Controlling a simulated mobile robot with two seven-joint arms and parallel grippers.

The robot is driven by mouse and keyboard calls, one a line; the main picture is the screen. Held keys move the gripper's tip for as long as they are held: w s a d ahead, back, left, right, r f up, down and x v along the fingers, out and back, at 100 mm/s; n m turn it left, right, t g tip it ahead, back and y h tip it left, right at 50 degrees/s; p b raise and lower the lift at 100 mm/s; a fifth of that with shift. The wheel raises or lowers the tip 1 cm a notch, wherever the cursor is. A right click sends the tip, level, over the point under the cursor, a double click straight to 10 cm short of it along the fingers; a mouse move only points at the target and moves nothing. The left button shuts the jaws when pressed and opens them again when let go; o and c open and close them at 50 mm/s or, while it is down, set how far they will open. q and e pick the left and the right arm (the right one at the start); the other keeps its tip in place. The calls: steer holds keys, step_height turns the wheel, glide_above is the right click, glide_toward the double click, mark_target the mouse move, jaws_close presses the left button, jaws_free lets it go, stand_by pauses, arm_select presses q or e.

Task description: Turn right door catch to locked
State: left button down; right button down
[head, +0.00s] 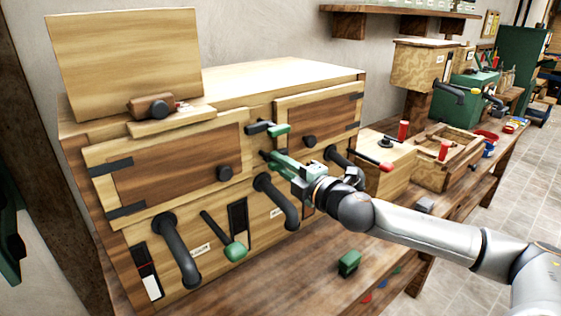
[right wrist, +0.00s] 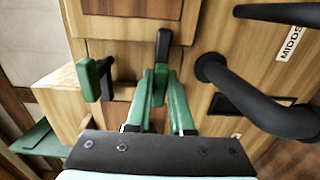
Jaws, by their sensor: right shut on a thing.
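The wooden cabinet (head: 215,92) has a left door (head: 180,165) and a right door (head: 320,115), both closed. Between them sits a black and green catch (head: 270,128), also in the right wrist view (right wrist: 88,80). My right gripper (head: 268,157) is just below it, shut on a second black and green lever (right wrist: 163,45). The right wrist view shows its fingers around the lever's green part, with the black end past the tips. In the head view my gripper mostly hides this lever. I cannot tell which catch belongs to the right door. My left gripper is not in view.
Black curved handles (head: 178,250) stick out from the cabinet front near a green-knobbed lever (head: 235,250). A small green block (head: 349,262) lies on the bench in front. To the right stand a wooden box (head: 388,172) and a tray (head: 448,160) with a red-topped part.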

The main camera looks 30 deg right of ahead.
stand_by(0.3)
steer(key=c, duration=0.8)
jaws_free()
steer(key=shift+s, duration=0.1)
